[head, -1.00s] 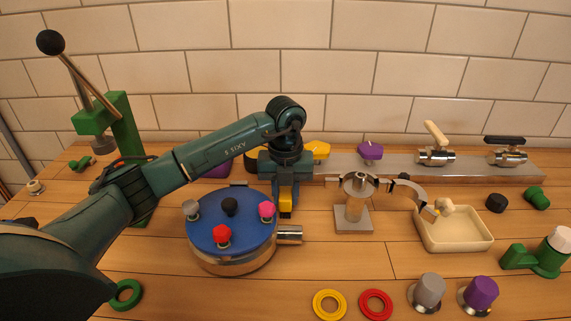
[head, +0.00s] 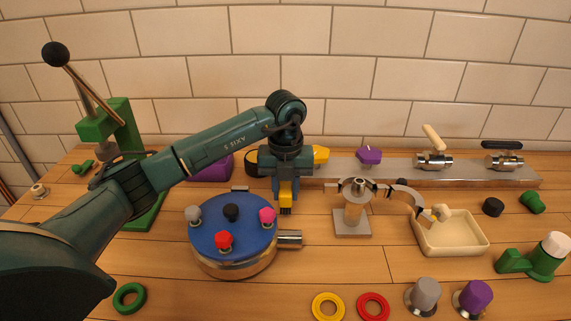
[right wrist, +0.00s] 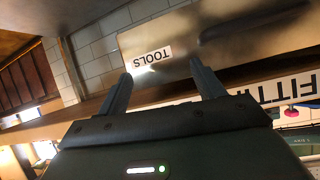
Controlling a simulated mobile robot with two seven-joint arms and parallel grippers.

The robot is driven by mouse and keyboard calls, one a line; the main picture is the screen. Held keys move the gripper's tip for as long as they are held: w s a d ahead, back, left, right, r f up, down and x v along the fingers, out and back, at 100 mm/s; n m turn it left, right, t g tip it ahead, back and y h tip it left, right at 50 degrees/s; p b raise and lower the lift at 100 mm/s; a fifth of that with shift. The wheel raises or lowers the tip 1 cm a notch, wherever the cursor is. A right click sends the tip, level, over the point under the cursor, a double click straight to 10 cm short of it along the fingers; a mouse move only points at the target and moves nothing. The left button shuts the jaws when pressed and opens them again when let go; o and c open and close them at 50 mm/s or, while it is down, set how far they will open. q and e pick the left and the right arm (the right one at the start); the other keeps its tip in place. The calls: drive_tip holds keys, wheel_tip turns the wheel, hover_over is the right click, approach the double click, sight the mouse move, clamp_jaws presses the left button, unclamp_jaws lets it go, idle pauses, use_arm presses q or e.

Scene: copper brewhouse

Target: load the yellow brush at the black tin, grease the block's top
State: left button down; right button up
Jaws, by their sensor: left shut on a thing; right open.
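My left gripper (head: 287,182) is shut on the yellow brush (head: 286,196), which points down with its dark tip low. The brush hangs behind and to the right of the blue-lidded round pot. A short black cylinder (head: 493,207) lies at the right of the bench; I cannot tell if it is the black tin. Another dark round thing (head: 251,161) shows just left of the gripper, partly hidden. A purple block-like thing (head: 210,170) is partly behind my left arm; I cannot tell if it is the block. My right gripper (right wrist: 161,69) is open and empty in the right wrist view.
The blue-lidded pot (head: 229,251) with coloured knobs stands close by the brush. A metal stand (head: 352,221), a cream tray (head: 452,248) and a long metal rail (head: 400,173) with valves lie to the right. Yellow (head: 328,306) and red (head: 373,306) rings lie in front.

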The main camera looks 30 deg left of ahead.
sight(285, 187)
use_arm(q)
drive_tip(key=shift+r+p, duration=1.65)
drive_tip(key=shift+r, duration=1.05)
drive_tip(key=shift+f, duration=0.1)
